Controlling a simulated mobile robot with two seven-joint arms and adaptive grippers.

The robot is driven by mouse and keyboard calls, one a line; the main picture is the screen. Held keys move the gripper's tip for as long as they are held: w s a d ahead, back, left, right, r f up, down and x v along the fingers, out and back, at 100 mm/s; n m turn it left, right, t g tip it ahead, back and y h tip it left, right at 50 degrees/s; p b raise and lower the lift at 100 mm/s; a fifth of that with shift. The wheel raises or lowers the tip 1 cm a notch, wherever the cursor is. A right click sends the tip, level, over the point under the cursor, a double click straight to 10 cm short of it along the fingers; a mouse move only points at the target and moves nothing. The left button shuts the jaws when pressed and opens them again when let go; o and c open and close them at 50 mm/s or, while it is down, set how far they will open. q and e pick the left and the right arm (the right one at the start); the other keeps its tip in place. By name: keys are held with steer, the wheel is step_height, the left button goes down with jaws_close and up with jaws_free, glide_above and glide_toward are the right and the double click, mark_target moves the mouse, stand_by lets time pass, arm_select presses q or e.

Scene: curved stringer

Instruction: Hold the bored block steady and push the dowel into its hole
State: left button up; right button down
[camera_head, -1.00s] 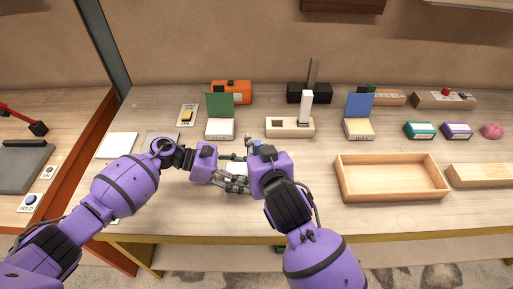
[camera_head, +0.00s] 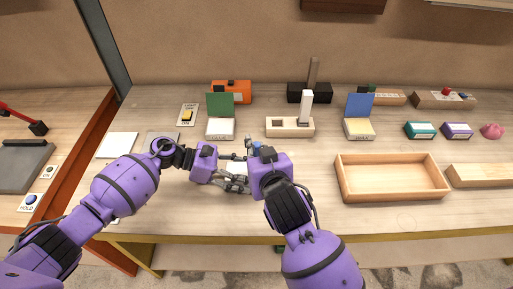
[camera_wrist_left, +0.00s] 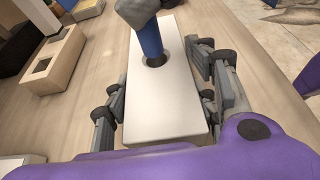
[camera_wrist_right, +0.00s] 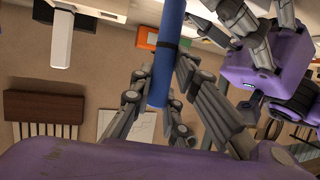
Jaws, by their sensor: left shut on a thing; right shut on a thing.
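The bored block (camera_wrist_left: 168,100) is a long pale block with a round hole near its far end. My left gripper (camera_head: 232,166) is shut on it, one finger along each long side in the left wrist view. The blue dowel (camera_wrist_left: 149,38) stands roughly upright at the hole, its lower end at the opening; how deep it sits I cannot tell. My right gripper (camera_head: 248,160) is shut on the dowel, which shows in the right wrist view (camera_wrist_right: 163,75) with a dark band. In the head view the grippers mostly hide the block.
An open wooden tray (camera_head: 345,190) stands to the right. Behind the grippers are a pale slotted block (camera_head: 279,126) with a white upright, a green-backed box (camera_head: 219,129) and a blue-backed box (camera_head: 359,130). The table front between my arms is clear.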

steer(key=shift+f, duration=2.35)
steer(key=shift+r, duration=0.1)
steer(key=shift+r, duration=2.1)
steer(key=shift+f, duration=0.95)
steer(key=shift+f, duration=0.35)
steer(key=shift+f, duration=0.8)
